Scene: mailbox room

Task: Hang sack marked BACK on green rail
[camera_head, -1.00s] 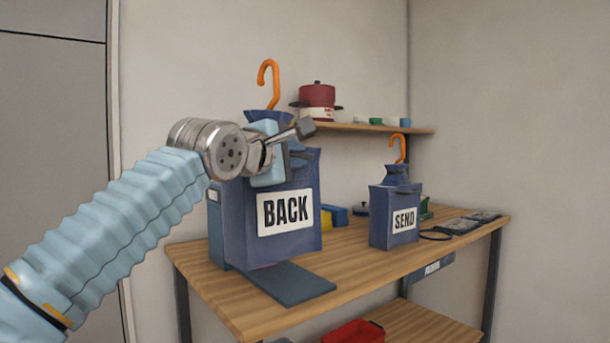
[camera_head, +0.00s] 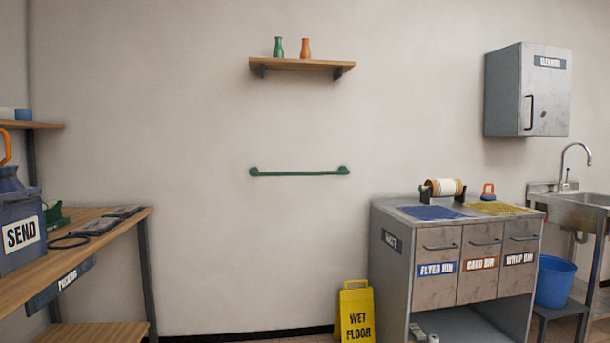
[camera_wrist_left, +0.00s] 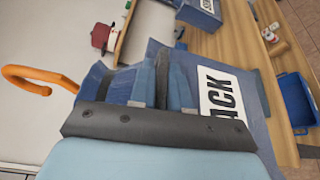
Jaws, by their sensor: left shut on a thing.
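The green rail (camera_head: 300,172) is fixed to the wall at the middle of the head view, below a small shelf, with nothing hanging on it. The sack marked BACK (camera_wrist_left: 245,105) shows in the left wrist view, dark blue with a white label and an orange hook (camera_wrist_left: 40,78). My left gripper (camera_wrist_left: 165,85) is shut on the upper part of this sack. The gripper's dark bar hides part of the sack and label. The sack and left gripper are outside the head view. My right gripper is in neither view.
The sack marked SEND (camera_head: 20,230) stands on the wooden bench (camera_head: 110,235) at the left. The wall shelf (camera_head: 300,65) holds two small vases above the rail. A yellow wet floor sign (camera_head: 355,312) and the grey bin cabinet (camera_head: 390,265) stand right of the rail.

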